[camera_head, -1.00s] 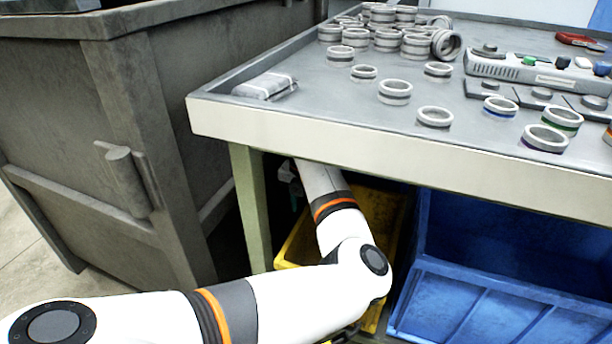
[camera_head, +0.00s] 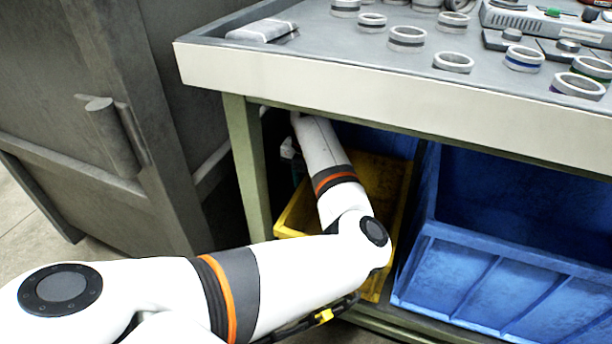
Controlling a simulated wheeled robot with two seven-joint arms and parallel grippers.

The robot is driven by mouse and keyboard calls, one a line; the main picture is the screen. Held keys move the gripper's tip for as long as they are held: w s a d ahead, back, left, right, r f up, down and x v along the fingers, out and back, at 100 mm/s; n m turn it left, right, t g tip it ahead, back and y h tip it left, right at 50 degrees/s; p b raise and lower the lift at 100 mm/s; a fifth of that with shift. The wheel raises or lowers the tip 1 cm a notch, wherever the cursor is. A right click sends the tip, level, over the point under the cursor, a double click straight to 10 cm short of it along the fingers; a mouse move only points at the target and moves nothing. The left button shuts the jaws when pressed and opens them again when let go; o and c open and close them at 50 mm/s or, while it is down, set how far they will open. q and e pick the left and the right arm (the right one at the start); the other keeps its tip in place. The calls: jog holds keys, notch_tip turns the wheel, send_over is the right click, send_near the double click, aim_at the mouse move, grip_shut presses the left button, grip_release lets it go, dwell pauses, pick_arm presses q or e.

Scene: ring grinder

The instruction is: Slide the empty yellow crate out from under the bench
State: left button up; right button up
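The yellow crate (camera_head: 387,172) stands under the bench (camera_head: 390,95), on the low shelf behind the left bench leg. Its inside shows partly and looks empty; my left arm covers much of its front and middle. My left arm comes in from the left, bends at the elbow in front of the crate and reaches back under the bench top. A small grey part of what looks like my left gripper (camera_head: 290,150) shows beside the leg, near the crate's back left. Its fingers are hidden or too dark to read, and contact with the crate cannot be told. My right gripper is out of view.
A blue bin (camera_head: 500,290) stands close to the crate's right. The green bench leg (camera_head: 247,165) is at its left. A big grey metal container (camera_head: 110,120) stands further left. Several metal rings (camera_head: 406,38) lie on the bench top.

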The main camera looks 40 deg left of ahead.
pick_arm(q)
notch_tip(320, 180, down, 2)
jog(key=shift+b, duration=0.4)
grip_shut()
dwell(1.2)
